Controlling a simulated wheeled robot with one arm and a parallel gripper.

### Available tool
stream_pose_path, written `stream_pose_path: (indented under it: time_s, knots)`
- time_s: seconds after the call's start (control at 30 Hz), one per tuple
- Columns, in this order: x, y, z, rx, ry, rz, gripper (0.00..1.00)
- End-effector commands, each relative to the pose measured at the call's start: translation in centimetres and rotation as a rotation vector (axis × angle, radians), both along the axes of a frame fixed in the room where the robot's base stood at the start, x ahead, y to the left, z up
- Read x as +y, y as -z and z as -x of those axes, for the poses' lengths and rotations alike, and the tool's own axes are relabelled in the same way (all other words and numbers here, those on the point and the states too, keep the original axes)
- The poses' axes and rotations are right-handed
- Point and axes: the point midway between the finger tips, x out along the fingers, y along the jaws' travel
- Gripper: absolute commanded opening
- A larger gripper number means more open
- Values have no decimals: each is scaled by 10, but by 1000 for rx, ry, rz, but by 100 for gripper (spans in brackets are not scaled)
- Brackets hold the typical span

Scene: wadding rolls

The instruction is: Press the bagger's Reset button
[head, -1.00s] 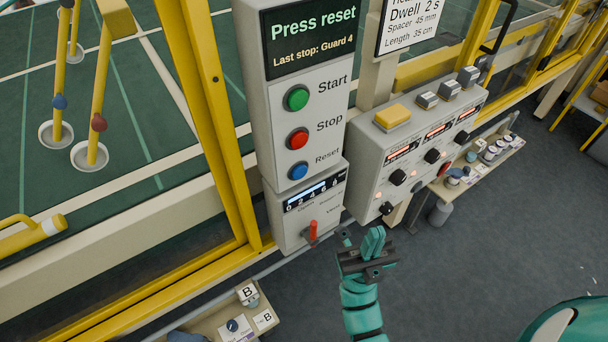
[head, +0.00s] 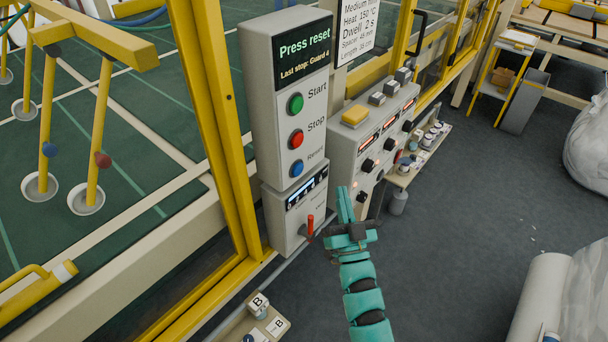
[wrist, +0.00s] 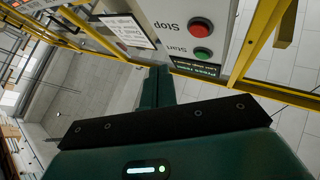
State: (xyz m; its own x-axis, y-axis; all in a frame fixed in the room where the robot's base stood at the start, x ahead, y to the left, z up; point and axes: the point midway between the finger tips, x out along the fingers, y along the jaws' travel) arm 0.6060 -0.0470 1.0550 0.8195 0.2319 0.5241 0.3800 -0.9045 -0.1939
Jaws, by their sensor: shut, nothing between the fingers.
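The bagger's control box (head: 266,105) is a tall grey panel with a dark screen (head: 303,50) reading "Press reset" and "Last stop: Guard 4". Below it are a green Start button (head: 295,103), a red Stop button (head: 296,139) and a blue Reset button (head: 297,168). My gripper (head: 345,205) is shut and empty, to the right of and lower than the Reset button in the head view, apart from the panel. The wrist view shows the Stop button (wrist: 200,27) and Start button (wrist: 202,56) upside down; the Reset button is out of that view.
A lower box with a red lever (head: 310,226) is under the panel. A sloped console (head: 345,150) with knobs and a yellow button stands to the right. Yellow guard posts (head: 215,120) rise at the left. The grey floor (head: 450,230) at right is mostly clear.

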Motion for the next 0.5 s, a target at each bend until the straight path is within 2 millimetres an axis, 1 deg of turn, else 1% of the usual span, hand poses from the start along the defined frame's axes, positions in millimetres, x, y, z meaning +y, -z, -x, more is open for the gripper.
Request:
stream_pose_path:
  time_s: [0.03, 0.13, 0.5]
  knots:
    - [2, 5, -3, 23, -5, 7, 0]
    - [4, 12, -6, 50, -10, 15, 0]
    - [5, 13, -6, 54, -12, 15, 0]
